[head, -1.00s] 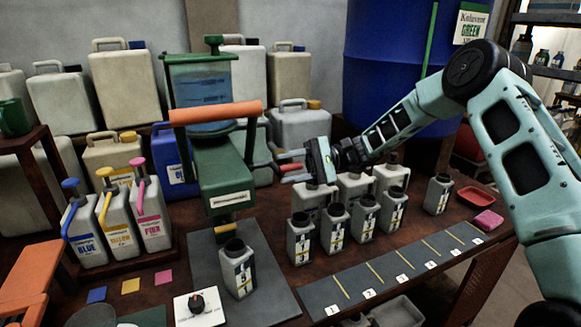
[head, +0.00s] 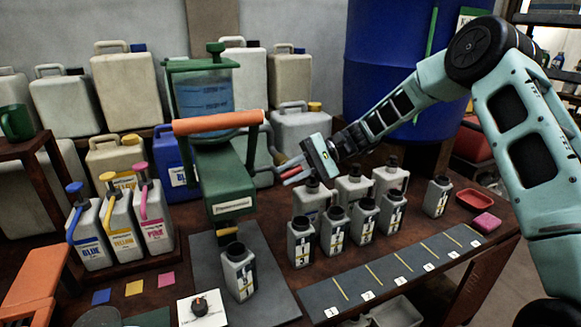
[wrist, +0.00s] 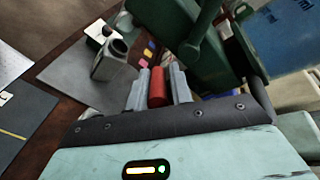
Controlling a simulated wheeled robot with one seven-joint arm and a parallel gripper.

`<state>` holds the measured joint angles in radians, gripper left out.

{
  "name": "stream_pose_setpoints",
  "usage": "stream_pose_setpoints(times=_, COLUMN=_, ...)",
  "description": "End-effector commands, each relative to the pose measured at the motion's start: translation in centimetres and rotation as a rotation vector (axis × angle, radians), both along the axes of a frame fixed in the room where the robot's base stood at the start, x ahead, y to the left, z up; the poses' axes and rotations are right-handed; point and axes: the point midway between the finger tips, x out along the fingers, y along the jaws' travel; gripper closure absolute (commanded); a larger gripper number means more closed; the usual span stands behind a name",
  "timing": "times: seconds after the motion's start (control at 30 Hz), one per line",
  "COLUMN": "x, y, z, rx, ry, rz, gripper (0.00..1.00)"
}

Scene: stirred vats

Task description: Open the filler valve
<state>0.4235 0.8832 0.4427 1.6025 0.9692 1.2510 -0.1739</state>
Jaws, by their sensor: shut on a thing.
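The green filler (head: 222,178) stands left of centre, with a clear tank of blue liquid (head: 205,97) on top and a thick orange bar (head: 217,121) across its front. A red valve handle (wrist: 158,86) lies between my fingers in the wrist view, held on both sides. My gripper (head: 287,173) reaches the filler's right side from the right and is shut on this handle. In the head view the fingers mostly hide the handle. A grey-white bottle with a dark open neck (head: 239,275) stands on the mat below the filler's nozzle (head: 229,232).
Several similar bottles (head: 334,232) stand close below my gripper. A dark numbered strip (head: 385,276) lies along the front edge. Blue, yellow and pink jugs (head: 119,234) stand at left.

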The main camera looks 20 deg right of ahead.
Motion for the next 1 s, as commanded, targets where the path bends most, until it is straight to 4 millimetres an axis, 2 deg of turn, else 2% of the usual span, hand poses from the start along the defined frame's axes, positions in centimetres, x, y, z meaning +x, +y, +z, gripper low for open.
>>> stream_pose_setpoints(times=1.0, x=-0.25, y=-0.03, z=0.00, rx=-0.960, ry=-0.077, rz=0.004, gripper=1.00)
